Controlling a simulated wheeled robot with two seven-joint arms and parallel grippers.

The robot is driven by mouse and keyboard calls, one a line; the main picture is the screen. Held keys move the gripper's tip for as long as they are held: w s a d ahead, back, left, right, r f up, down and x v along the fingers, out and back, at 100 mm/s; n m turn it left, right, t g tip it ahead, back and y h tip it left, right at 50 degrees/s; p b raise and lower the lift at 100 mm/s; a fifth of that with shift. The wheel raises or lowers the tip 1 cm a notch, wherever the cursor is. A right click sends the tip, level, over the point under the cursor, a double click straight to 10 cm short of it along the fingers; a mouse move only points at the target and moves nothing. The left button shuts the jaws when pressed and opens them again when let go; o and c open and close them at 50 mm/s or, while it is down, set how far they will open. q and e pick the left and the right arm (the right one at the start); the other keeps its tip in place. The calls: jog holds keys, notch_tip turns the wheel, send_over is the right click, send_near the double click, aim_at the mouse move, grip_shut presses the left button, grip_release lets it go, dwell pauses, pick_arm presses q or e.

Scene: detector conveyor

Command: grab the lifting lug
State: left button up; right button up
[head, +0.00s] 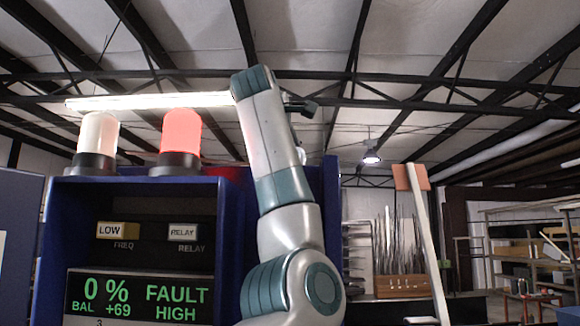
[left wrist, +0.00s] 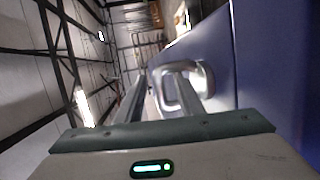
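The lifting lug (left wrist: 207,80) is a silver, rounded loop on the blue cabinet side (left wrist: 222,45), seen in the left wrist view. My left gripper (left wrist: 160,88) points toward it with its two fingers apart. The right-hand finger overlaps the loop in the picture; I cannot tell whether it touches the loop or passes through it. In the head view an arm of mine rises in front of the blue cabinet (head: 330,200), with a dark end part behind its top. The lug and fingertips are not clear there. My right gripper is not in view.
A lit white lamp (head: 98,133) and a red lamp (head: 181,132) stand on the cabinet. Its display (head: 138,298) reads 0 %, BAL +69 and FAULT HIGH. A pale post with an orange top (head: 412,178) leans at the right. Racks (head: 530,240) stand farther back.

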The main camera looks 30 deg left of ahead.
pick_arm(q)
grip_shut()
jog(key=shift+r, duration=0.1)
jog(key=shift+r+b, duration=0.3)
jog(key=shift+r, duration=1.5)
jog(key=s+d+r, duration=0.3)
jog(key=d+r, duration=0.4)
jog(key=d, duration=0.4)
jog(key=shift+r+p, duration=0.15)
jog(key=shift+p, duration=0.15)
jog(key=shift+d, duration=0.1)
